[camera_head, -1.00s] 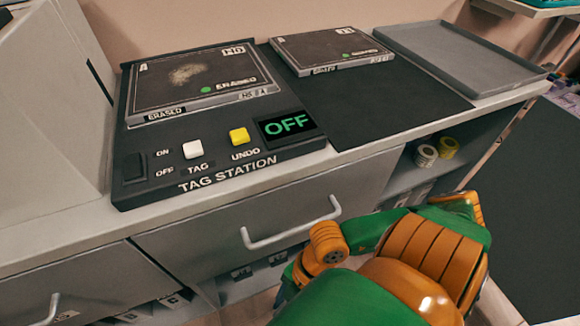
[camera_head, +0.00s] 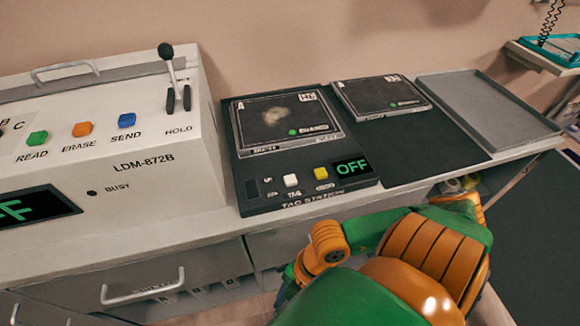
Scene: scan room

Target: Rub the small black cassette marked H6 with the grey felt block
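A flat black cassette (camera_head: 280,120) lies in the tag station (camera_head: 318,196) in the head view. Its corner tag starts with H, but the second character is blurred. I see no grey felt block. My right arm comes in from the bottom right, in front of the counter; its gripper is not visible. My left gripper is out of view.
A white LDM-872B machine (camera_head: 150,195) with buttons and a lever stands left of the station. The dark mat (camera_head: 425,150) is bare at its front. An empty grey tray (camera_head: 490,110) sits at the right. Drawers and an open shelf are below.

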